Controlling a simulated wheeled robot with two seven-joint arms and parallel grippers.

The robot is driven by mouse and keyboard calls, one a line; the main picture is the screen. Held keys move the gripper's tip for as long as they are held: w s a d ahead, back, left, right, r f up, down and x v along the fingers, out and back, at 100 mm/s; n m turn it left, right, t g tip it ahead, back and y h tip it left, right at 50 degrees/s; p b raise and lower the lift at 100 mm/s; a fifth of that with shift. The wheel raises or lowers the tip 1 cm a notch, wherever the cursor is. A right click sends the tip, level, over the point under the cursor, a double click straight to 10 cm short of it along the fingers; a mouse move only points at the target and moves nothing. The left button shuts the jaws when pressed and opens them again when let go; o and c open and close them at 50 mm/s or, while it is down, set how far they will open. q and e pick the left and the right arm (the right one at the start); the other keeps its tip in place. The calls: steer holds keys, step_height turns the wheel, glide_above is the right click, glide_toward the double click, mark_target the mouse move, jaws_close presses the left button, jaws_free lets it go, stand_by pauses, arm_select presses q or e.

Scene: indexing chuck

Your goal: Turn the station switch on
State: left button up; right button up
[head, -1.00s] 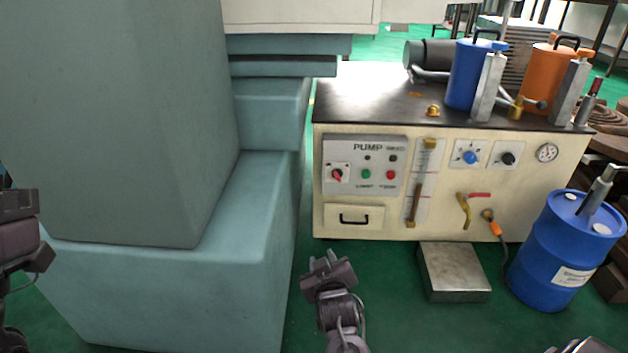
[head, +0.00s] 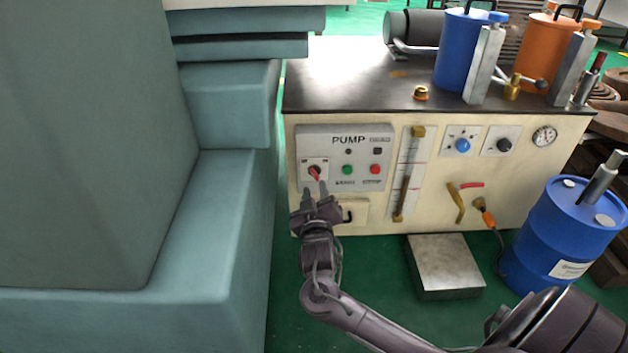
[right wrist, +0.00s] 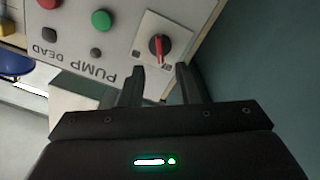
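The station switch (head: 314,171) is a rotary knob with a red bar on a white square plate, at the left of the grey PUMP panel (head: 358,140). In the right wrist view the same switch (right wrist: 159,46) sits just beyond the fingertips, its red bar in line with the gap between them. My right gripper (head: 315,188) is just in front of and below the switch. The right wrist view shows the right gripper (right wrist: 160,72) with its two fingers apart and nothing between them. My left gripper is out of view.
Green (head: 347,169) and red (head: 375,169) buttons sit right of the switch. A drawer handle (head: 347,214) is partly hidden behind the right gripper. A large teal machine (head: 229,230) stands close on the left. A metal block (head: 445,266) and blue drum (head: 561,235) stand right.

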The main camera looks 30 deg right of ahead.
mark_target(314, 176)
steer(key=b+x, duration=0.2)
steer(key=x, duration=0.2)
steer(key=shift+f, duration=0.2)
steer(key=shift+w+d+r, duration=0.15)
steer(key=shift+w+d, duration=0.15)
steer(key=shift+w, duration=0.15)
jaws_close()
